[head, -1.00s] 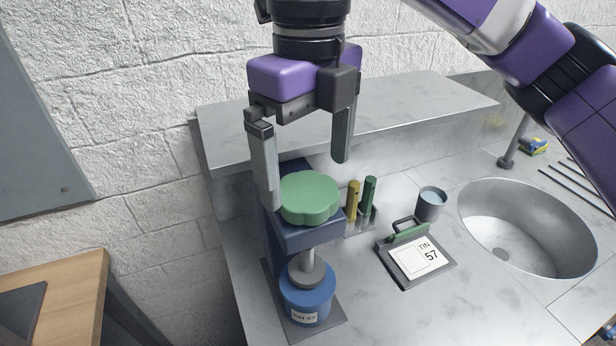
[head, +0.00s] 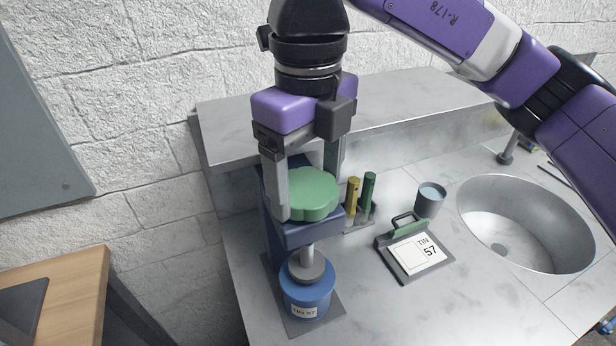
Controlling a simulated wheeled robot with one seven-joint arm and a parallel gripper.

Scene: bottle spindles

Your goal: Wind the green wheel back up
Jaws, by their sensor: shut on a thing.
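The green wheel (head: 308,192) is a lobed knob on top of the dark blue spindle stand (head: 302,232). My gripper (head: 305,200) points straight down, with one finger at the wheel's left side and the other behind its right side. It is shut on the wheel; the far fingertip is partly hidden by the wheel.
A holder with a yellow (head: 352,192) and a green marker-like stick (head: 369,190) stands right of the wheel. A sign (head: 412,258) reading "TIN 57", a grey cup (head: 430,199) and a round sink (head: 525,225) lie further right. A raised ledge (head: 400,105) runs behind.

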